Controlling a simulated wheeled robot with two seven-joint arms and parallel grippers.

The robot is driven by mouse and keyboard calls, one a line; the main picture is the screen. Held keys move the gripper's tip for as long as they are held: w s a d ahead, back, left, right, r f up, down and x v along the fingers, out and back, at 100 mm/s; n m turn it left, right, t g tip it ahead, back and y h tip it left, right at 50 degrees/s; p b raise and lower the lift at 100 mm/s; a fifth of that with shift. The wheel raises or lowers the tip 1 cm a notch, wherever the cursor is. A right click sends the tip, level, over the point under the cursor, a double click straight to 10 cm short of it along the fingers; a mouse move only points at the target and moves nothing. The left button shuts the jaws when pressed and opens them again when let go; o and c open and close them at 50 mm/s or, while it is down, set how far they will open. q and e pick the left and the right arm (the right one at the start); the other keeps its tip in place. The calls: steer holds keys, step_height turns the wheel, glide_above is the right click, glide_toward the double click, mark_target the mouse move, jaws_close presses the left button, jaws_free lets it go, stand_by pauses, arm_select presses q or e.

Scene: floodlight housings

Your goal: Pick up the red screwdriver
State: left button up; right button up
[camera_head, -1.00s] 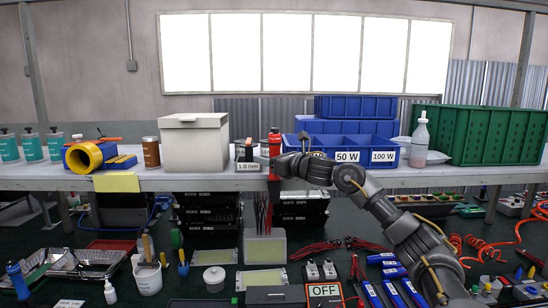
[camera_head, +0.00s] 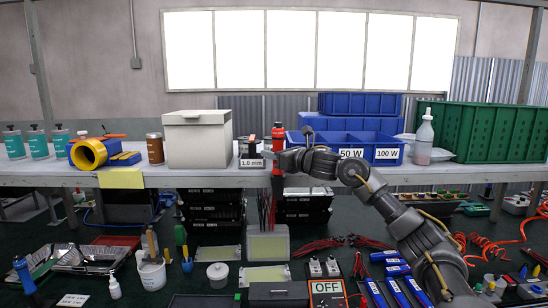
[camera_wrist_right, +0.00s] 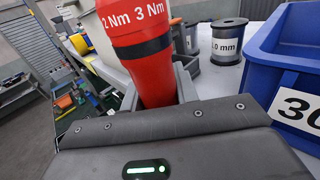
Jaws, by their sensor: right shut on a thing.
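In the right wrist view the red handle (camera_wrist_right: 141,65) fills the upper middle and shows "2 Nm" and "3 Nm". My right gripper (camera_head: 275,160) reaches in from the right and is shut on the handle. Its grey fingers show beside the handle in the wrist view (camera_wrist_right: 160,95). The tool's lower end is hidden by the gripper body in the wrist view. My left gripper is not in view.
A 1.0 mm spool (camera_head: 251,163) stands close left of the screwdriver. Blue bins (camera_head: 387,153) stand close right, partly behind my arm. A white box (camera_head: 197,145) and a green crate (camera_head: 487,130) stand farther out. The lower bench (camera_head: 215,238) holds many tools.

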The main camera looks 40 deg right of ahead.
step_height(320, 180, up, 10)
steer(key=b, duration=0.1)
steer(key=shift+f, duration=0.25)
stand_by(1.0)
